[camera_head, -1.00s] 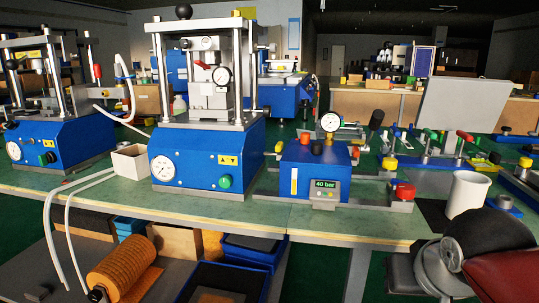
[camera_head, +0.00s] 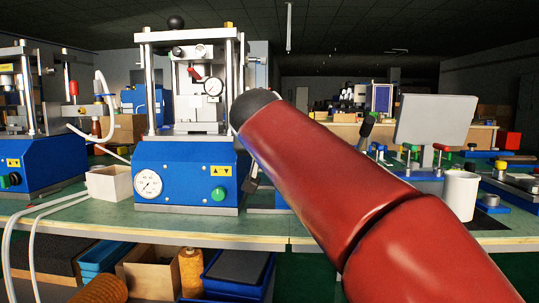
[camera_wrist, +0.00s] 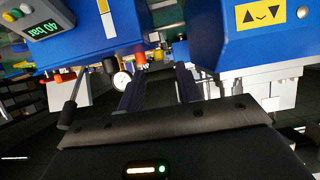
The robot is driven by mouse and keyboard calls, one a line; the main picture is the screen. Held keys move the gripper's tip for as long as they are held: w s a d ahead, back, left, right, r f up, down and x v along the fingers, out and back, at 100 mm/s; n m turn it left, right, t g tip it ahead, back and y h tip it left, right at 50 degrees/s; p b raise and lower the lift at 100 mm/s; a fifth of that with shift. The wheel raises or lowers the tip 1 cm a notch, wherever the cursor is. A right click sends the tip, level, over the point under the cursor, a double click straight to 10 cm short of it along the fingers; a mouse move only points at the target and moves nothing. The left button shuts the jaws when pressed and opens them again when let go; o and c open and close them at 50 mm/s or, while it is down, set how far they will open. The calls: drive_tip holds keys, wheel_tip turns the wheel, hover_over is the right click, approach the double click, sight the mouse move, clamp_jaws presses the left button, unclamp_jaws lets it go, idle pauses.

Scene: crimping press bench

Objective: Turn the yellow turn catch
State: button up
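I cannot pick out the yellow turn catch for certain in either view; my red arm covers the middle of the bench in the head view. My gripper (camera_wrist: 160,78) shows two dark fingers, apart, with nothing seen between them in the wrist view. In the head view only a dark part of it shows below my wrist, in front of the blue press. The wrist view is tilted, with the blue press base (camera_wrist: 262,38) at the right and a blue box (camera_wrist: 85,35) at the left. The fingers point toward the gap between them. A red knob (camera_wrist: 141,54) shows near the fingertips.
The large press (camera_head: 185,176) stands left of my arm, with a white box (camera_head: 108,184) beside it. A white cup (camera_head: 460,194) stands on the right. A "40 bar" display (camera_wrist: 48,20) and a dial gauge (camera_wrist: 121,80) show in the wrist view. Bins fill the lower shelf.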

drive_tip(key=shift+p+x, duration=0.4)
drive_tip(key=shift+x, duration=1.75)
clamp_jaws()
